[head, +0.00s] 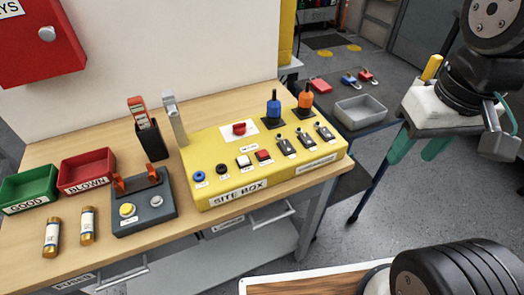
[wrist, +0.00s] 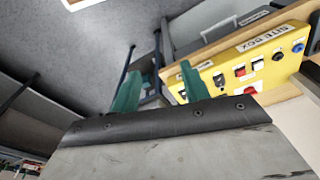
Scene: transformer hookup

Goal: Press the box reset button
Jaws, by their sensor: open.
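The yellow site box (head: 222,195) sits on the wooden workbench; it also shows upside down at the upper right of the wrist view (wrist: 225,60). Its front row has a blue button (head: 199,176), a black button (head: 222,169), a white button (head: 243,161) and a red button (head: 263,155). A larger red control (head: 239,128) sits on a white plate behind them. The small labels are unreadable, so I cannot tell which is reset. My gripper (head: 412,158) is open and empty, its green fingers apart, right of the box and clear of it. The fingers also show in the wrist view (wrist: 160,68).
Blue (head: 273,108) and orange (head: 305,100) connectors stand up at the box's back right, near several toggle switches. A grey lever (head: 174,117) rises at its back left. A grey unit (head: 144,207) with a yellow button stands left.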

